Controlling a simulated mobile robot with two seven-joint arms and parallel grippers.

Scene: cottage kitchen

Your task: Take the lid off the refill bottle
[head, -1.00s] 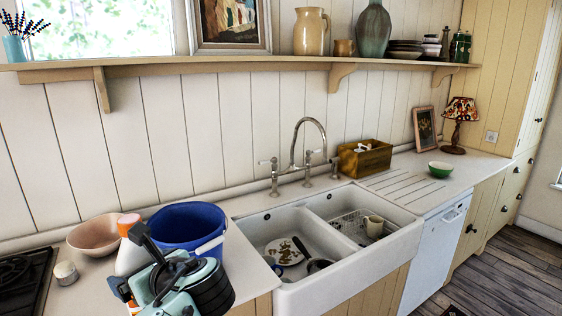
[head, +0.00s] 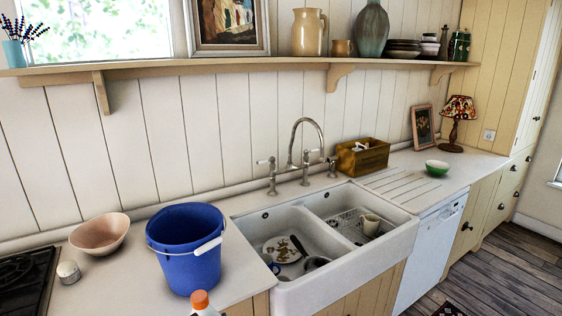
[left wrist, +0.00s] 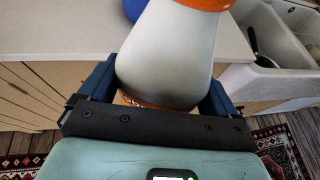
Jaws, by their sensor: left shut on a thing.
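The refill bottle (left wrist: 172,55) is white, with an orange lid (head: 201,300) on top. In the head view only its top shows, at the bottom edge, in front of the worktop. In the left wrist view the bottle stands between the two blue fingers of my left gripper (left wrist: 160,92), which is shut on it. The orange lid is cut off by the top edge there. An orange part of the label shows low on the bottle, near the palm. My left gripper is out of the head view. My right gripper is in neither view.
A blue bucket (head: 189,262) with a white handle stands on the worktop (head: 118,285), close behind the bottle. The white double sink (head: 345,259) is to the right.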

